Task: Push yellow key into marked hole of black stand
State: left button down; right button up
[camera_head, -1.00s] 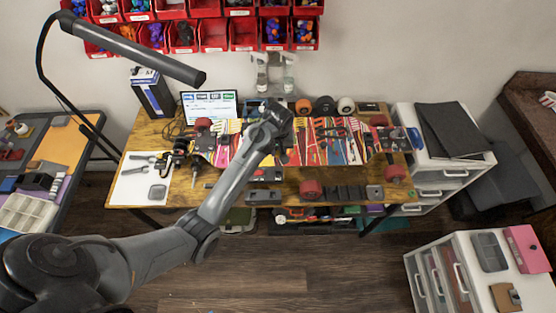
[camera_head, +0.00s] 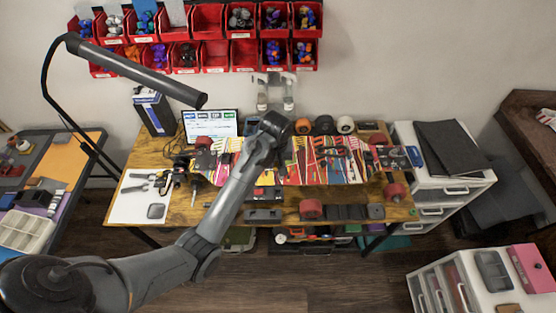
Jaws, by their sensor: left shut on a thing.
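My left gripper (camera_head: 283,158) is over the middle of the patterned skateboard deck (camera_head: 325,162) on the wooden workbench. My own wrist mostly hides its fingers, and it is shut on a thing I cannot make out. I cannot pick out a yellow key. A row of dark blocks (camera_head: 346,212) and a dark grey piece (camera_head: 263,215) lie along the bench's front edge; I cannot tell whether either is the black stand, and no marked hole can be made out. My right gripper is not in view.
A small red and black item (camera_head: 265,193) lies in front of the deck. Wheels (camera_head: 324,124) and a laptop screen (camera_head: 210,126) stand behind it. A desk lamp (camera_head: 135,70) reaches in at left. Red bins (camera_head: 242,55) hang on the wall. White drawers (camera_head: 445,190) flank the right side.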

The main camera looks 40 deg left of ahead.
pick_arm(q)
jog(key=s+a+p, duration=0.3)
jog(key=s+p, duration=0.5)
jog(key=s, duration=0.2)
jog(key=shift+s+a, duration=0.2)
jog(key=shift+s, duration=0.2)
dwell(0.5)
jog(key=shift+f+b, duration=3.7)
jog(key=shift+f, duration=6.9)
